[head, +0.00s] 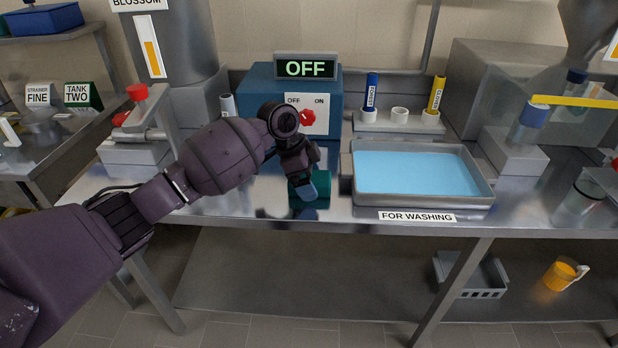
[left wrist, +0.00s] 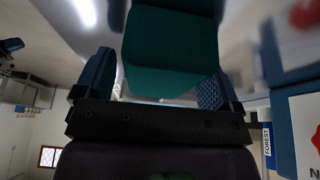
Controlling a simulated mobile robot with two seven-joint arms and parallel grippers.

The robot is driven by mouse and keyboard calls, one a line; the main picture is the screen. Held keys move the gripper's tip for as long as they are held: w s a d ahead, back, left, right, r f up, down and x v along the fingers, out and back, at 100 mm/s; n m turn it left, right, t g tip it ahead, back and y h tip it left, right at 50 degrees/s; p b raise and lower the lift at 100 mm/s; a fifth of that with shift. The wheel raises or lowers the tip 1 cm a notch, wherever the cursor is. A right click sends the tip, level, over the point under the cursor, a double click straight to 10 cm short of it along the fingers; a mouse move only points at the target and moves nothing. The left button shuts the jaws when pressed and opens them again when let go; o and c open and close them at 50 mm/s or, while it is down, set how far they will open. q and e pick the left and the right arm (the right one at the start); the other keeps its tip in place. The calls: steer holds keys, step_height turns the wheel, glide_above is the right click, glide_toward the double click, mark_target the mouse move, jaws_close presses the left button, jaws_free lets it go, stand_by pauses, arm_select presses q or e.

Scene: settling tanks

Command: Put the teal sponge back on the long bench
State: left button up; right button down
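The teal sponge (head: 322,187) is on the steel long bench (head: 235,205), near its front edge and left of the blue-filled tray. My left gripper (head: 306,188) points down over it and hides part of it. In the left wrist view the sponge (left wrist: 170,55) lies between the two blue finger pads of my left gripper (left wrist: 156,88). The fingers are apart, with a narrow gap on the left side; a firm grip does not show. My right gripper is not in view.
A tray of blue liquid (head: 420,172) stands close on the right, with a "FOR WASHING" label (head: 416,217) below it. A blue box with a red switch (head: 308,117) and an OFF sign (head: 306,68) stands behind. A red-knobbed press (head: 140,125) stands left.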

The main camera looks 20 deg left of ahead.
arm_select(q)
steer(key=shift+r, duration=0.15)
steer(key=shift+a+r, duration=0.1)
steer(key=shift+r, duration=0.2)
steer(key=p+v, duration=0.2)
steer(key=v, duration=0.9)
steer(key=shift+r, duration=0.2)
steer(key=shift+s, duration=0.1)
steer(key=shift+s+f, duration=0.1)
